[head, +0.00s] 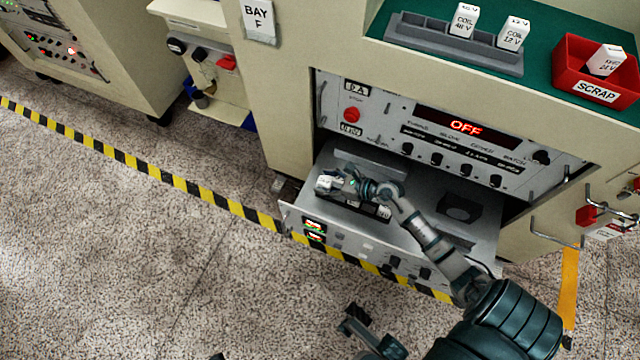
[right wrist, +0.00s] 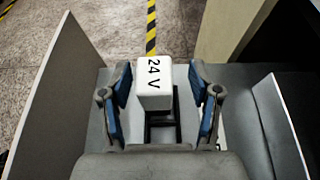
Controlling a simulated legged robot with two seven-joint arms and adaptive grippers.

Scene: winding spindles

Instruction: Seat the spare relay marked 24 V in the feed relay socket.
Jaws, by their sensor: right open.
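A white relay marked 24 V (right wrist: 154,85) stands between the fingers of my right gripper (right wrist: 162,100) in the right wrist view. The fingers are open, with a gap on each side of it. A black frame (right wrist: 163,130) lies by its base; I cannot tell whether the relay is fully seated. In the head view my right gripper (head: 343,184) is over the left part of the open drawer (head: 466,186), with the relay (head: 325,183) at its fingers. Another white block (head: 383,211) shows in the drawer. My left gripper (head: 354,320) is low in the picture, its fingers unclear.
A grey rack (head: 455,50) on the green top holds relays marked 48 V (head: 464,20) and 12 V (head: 513,33). A red SCRAP bin (head: 567,75) holds another white relay (head: 606,60). The panel above the drawer reads OFF (head: 466,127). The drawer's side walls rise beside my right gripper.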

